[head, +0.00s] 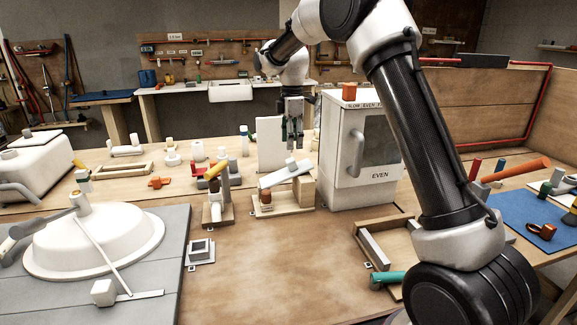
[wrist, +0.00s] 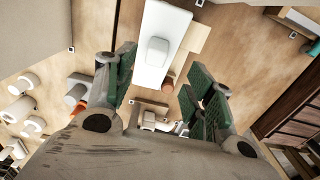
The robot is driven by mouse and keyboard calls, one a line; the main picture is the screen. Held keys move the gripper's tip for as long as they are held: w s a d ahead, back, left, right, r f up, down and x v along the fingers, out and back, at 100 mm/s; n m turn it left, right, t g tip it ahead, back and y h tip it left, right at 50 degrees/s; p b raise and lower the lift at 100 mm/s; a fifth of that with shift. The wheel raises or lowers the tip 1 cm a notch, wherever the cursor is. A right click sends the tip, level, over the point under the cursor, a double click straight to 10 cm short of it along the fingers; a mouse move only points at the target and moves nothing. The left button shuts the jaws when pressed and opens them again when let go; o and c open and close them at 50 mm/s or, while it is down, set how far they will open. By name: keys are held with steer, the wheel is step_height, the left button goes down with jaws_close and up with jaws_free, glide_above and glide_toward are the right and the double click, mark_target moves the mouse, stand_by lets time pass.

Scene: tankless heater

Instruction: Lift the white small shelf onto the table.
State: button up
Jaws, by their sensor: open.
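A white slab with a white knob on top, which looks like the white small shelf (head: 278,178), lies tilted on a low wooden stand, its right end higher against a wooden block. My gripper (head: 291,140) points down just above the slab's knob (head: 291,163). In the wrist view, the white slab (wrist: 152,78) and its knob (wrist: 157,50) show beyond the green fingers of my gripper (wrist: 160,80). The fingers are apart with nothing between them. I cannot tell the exact height gap.
The wooden stand (head: 266,212) sits on the wooden table (head: 240,265). A white cabinet (head: 345,190) marked "EVEN" stands close right. A white upright panel (head: 270,155) is behind. The table's front middle is clear.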

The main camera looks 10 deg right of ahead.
mark_target(293, 158)
steer(key=shift+w+f, duration=0.1)
steer(key=shift+w, duration=0.15)
steer(key=shift+w+f, duration=0.1)
steer(key=shift+f, duration=0.25)
steer(key=f, duration=0.7)
steer(key=shift+d, duration=0.25)
steer(key=shift+r, duration=0.1)
jaws_close()
